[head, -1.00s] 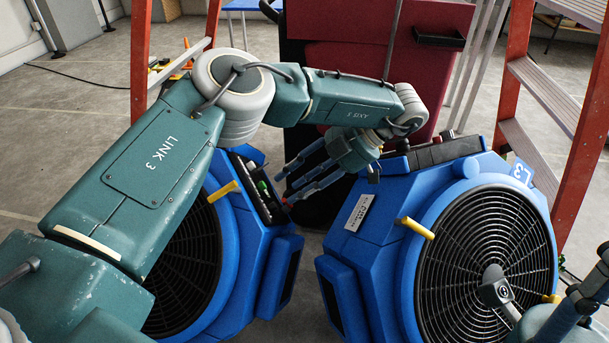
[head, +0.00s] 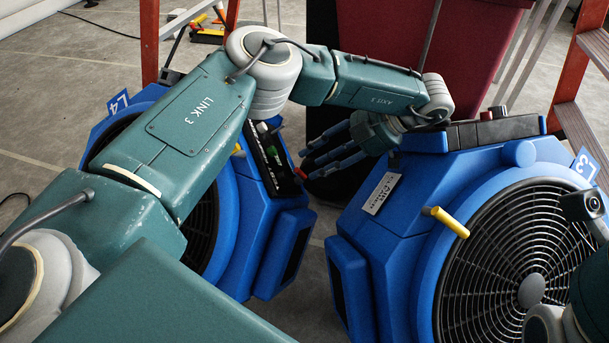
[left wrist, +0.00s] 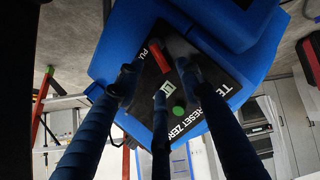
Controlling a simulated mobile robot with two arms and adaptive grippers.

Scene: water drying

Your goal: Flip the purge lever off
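The left blue blower (head: 270,205) has a black control panel (head: 275,160) on its top edge, partly covered by my left arm. The panel also shows in the left wrist view (left wrist: 205,85), with a red lever (left wrist: 160,57) beside a label starting "PU", a green button (left wrist: 178,110) and a white switch (left wrist: 160,96). The red lever's end shows in the head view (head: 301,173), close to the fingertips. My left gripper (head: 308,163) is open, its fingers spread at the panel. In the left wrist view the fingers (left wrist: 157,78) flank the lever; contact cannot be told. My right gripper's fingers are not visible.
Another blue blower (head: 400,215) with a yellow handle (head: 446,221) stands at the right. A dark red bin (head: 400,50) stands behind. Orange ladders (head: 150,40) rise on both sides. A narrow floor gap lies between the blowers.

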